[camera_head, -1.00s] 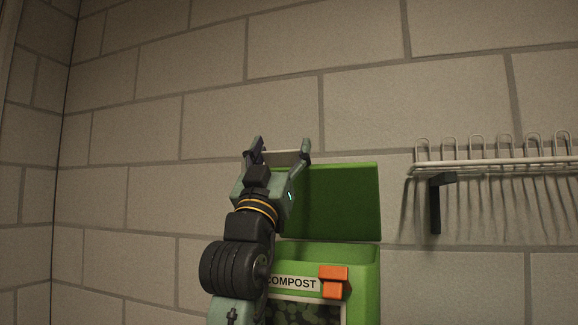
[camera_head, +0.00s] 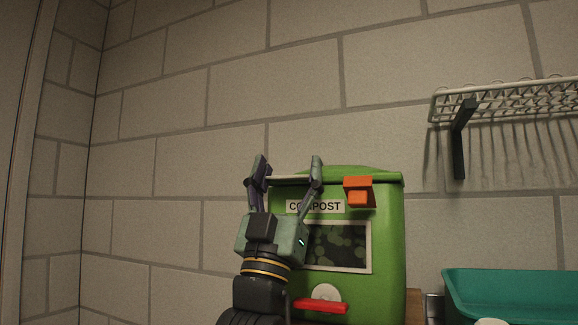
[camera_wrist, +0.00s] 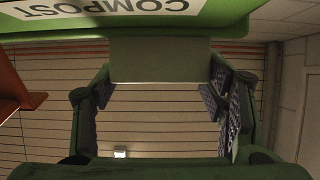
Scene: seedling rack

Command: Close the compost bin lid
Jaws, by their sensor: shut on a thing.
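The green compost bin (camera_head: 390,250) stands against the block wall in the head view, with a COMPOST label and a dark front window. Its lid (camera_head: 355,173) lies down across the bin's top and looks closed; I cannot make out a gap. My gripper (camera_head: 288,170) is at the upper left of the bin's front, its fingers pointing up. It is shut on the lid's pale front tab (camera_head: 288,179), which spans between the fingers. In the wrist view the tab (camera_wrist: 160,60) shows as a dull block between the fingers, beside the bin's green front (camera_wrist: 230,20).
An orange latch (camera_head: 359,191) sits at the bin's upper front, right of the label. A red lever (camera_head: 320,306) and white disc are low on the front. A teal tray (camera_head: 520,295) stands at the right, below a wire shelf (camera_head: 510,98). The wall at left is bare.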

